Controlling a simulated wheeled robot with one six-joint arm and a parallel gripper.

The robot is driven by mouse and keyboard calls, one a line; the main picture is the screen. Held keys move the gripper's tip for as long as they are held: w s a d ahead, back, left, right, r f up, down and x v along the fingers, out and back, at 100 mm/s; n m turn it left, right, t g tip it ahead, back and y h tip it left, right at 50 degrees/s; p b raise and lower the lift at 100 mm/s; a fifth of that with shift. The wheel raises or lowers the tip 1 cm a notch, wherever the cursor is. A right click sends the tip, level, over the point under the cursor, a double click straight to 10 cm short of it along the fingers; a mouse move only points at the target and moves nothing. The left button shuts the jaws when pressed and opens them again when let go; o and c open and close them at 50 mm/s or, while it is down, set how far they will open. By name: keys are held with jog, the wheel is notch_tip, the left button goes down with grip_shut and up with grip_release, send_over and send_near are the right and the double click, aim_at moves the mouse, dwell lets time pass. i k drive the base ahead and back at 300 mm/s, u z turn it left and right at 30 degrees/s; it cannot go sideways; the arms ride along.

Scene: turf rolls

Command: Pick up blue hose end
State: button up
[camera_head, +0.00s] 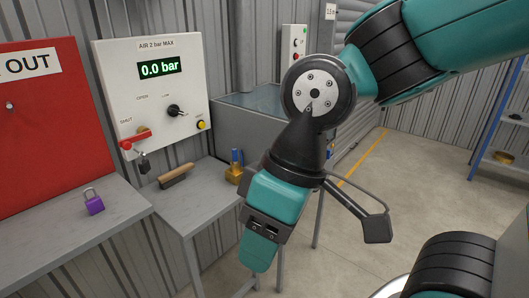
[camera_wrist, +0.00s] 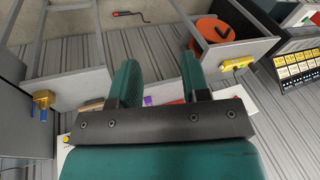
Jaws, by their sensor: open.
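A small brass fitting with blue upright parts (camera_head: 236,160) stands on the grey bench's right end in the head view; I cannot tell for sure that it is the blue hose end. The same brass and blue item shows at the left in the wrist view (camera_wrist: 43,101). My gripper (camera_head: 257,255) hangs pointing down, in front and to the right of the bench in the head view. In the wrist view its two teal fingers (camera_wrist: 160,72) are apart, with nothing held between them. The item lies well to the left of the fingers there.
A wooden-handled brush (camera_head: 176,176) lies on the grey bench (camera_head: 200,208). A purple padlock (camera_head: 93,201) lies on the left bench. A white air panel (camera_head: 155,85) reads 0.0 bar. A grey cabinet (camera_head: 240,122) stands behind the fitting. Open floor (camera_head: 425,180) lies right.

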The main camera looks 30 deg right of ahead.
aim_at(234, 150)
jog(key=z, duration=0.15)
jog(key=i, duration=0.15)
jog(key=z, duration=1.4)
jog(key=i, duration=1.85)
jog(key=u, duration=3.25)
